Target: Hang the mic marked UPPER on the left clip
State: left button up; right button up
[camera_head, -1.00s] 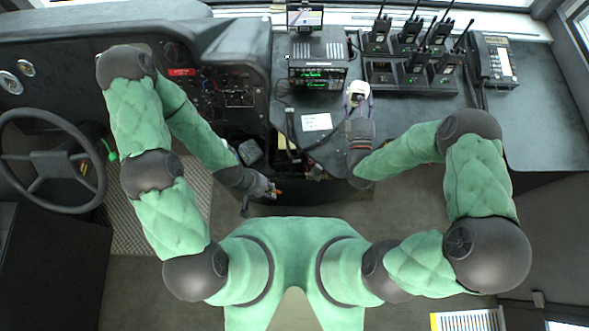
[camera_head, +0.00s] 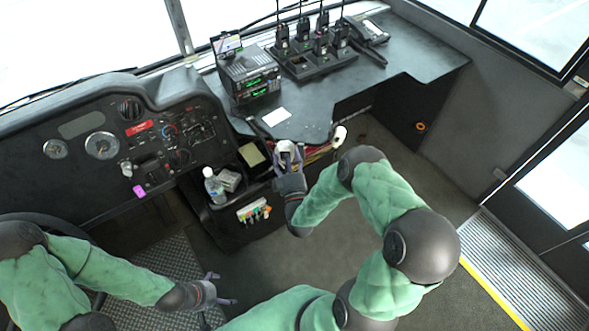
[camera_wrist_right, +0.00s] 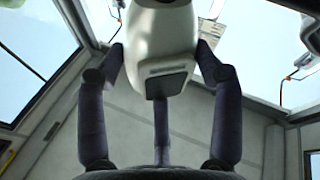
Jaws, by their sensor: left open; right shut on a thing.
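My right gripper (camera_head: 287,158) is shut on a white mic (camera_wrist_right: 160,40). The right wrist view shows the mic's pale body with a grey slotted patch between the dark fingers. No marking is readable, so I cannot confirm UPPER. In the head view the gripper is at the desk's front edge, and the mic is mostly hidden by the fingers. Another white object (camera_head: 339,136), possibly a mic, is at the desk front to the right. I cannot make out the left clip. My left gripper (camera_head: 217,289) is open and empty, low over the floor.
The dark desk (camera_head: 395,75) carries a radio unit (camera_head: 250,75), a rack of handheld radios (camera_head: 315,62), a phone (camera_head: 365,32) and a white card (camera_head: 276,117). A bottle (camera_head: 214,186) stands in the dashboard bin. Open floor (camera_head: 400,175) lies to the right.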

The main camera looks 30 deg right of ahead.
jog(key=shift+w+d+f+m+g+h+b, duration=0.15)
jog(key=shift+w+d+f+m+h+b, duration=0.2)
jog(key=shift+d+f+b, duration=0.95)
jog(key=shift+w+d+f+m+g+h+b, duration=0.1)
jog(key=shift+w+d+f+m+h+b, duration=0.2)
jog(key=shift+d+f+h+b, duration=0.95)
jog(key=shift+w+d+f+m+g+y+b, duration=0.2)
jog(key=shift+w+d+f+b, duration=0.4)
jog(key=shift+f, duration=1.35)
pick_arm(q)
notch_tip(320, 180, down, 8)
pick_arm(e)
jog(key=shift+s+a, duration=0.2)
pick_arm(q)
jog(key=shift+f+b, duration=0.35)
jog(key=shift+b, duration=0.25)
pick_arm(e)
jog(key=shift+d+f, duration=0.1)
pick_arm(q)
jog(key=shift+f, duration=0.25)
pick_arm(e)
jog(key=shift+f, duration=0.2)
pick_arm(q)
jog(key=shift+f+b, duration=0.35)
jog(key=shift+b, duration=0.25)
pick_arm(e)
jog(key=shift+f, duration=0.3)
